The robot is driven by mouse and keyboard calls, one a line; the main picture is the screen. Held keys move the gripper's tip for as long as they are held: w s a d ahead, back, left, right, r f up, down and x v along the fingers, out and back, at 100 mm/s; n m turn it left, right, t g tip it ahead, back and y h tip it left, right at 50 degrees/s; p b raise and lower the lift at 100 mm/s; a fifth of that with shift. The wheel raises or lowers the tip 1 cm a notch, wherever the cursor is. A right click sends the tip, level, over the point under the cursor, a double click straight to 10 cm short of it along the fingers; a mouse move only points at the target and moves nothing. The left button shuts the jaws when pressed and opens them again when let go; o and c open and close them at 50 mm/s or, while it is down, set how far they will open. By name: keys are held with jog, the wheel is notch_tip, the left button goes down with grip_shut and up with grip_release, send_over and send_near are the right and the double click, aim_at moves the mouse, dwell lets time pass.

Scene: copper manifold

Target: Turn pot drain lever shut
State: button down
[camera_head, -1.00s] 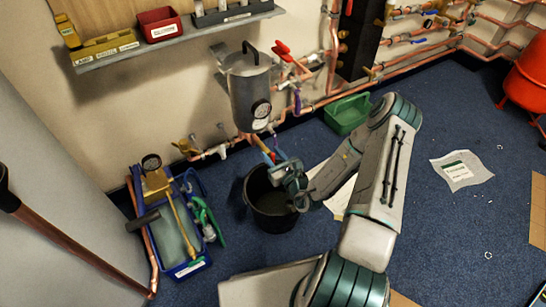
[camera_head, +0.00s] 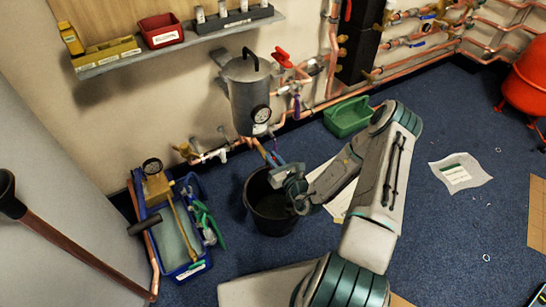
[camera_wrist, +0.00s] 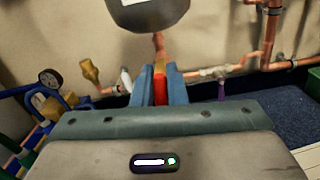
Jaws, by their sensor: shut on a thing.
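The grey metal pot (camera_head: 243,92) with a lid and a round gauge is at the wall in the head view. Its rounded underside (camera_wrist: 148,14) is at the top of the wrist view. A short copper drain pipe (camera_wrist: 159,45) comes down from it. Just below, the red drain lever (camera_wrist: 160,84) stands between the two blue fingers of my gripper (camera_wrist: 160,88), which is shut on it. In the head view my gripper (camera_head: 270,158) is below the pot, above the black bucket's rim. The lever's exact angle is mostly hidden by the fingers.
A black bucket (camera_head: 262,218) stands on the floor beneath my gripper. A blue tool tray (camera_head: 200,262) is at the left and a green bin (camera_head: 346,118) at the right. Copper pipes and valves (camera_head: 210,156) run along the wall.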

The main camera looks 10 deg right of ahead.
jog(key=shift+w+d+f+m+p, duration=0.1)
jog(key=shift+d+f+m+p, duration=0.7)
jog(key=shift+m, duration=2.05)
jog(key=shift+w+a+f+m+p, duration=0.15)
jog(key=shift+m+p, duration=1.3)
jog(key=shift+m, duration=1.35)
jog(key=shift+w+d+f+m+p, duration=0.1)
jog(key=shift+d+f+m+p, duration=0.7)
jog(key=shift+m, duration=2.05)
jog(key=shift+a+r+p, duration=0.2)
jog(key=shift+a+p, duration=0.1)
jog(key=shift+a, duration=0.05)
jog(key=c, duration=1.5)
grip_release()
jog(key=shift+o, duration=0.2)
jog(key=shift+r, duration=0.1)
jog(key=p+v, duration=0.2)
jog(key=v, duration=1.2)
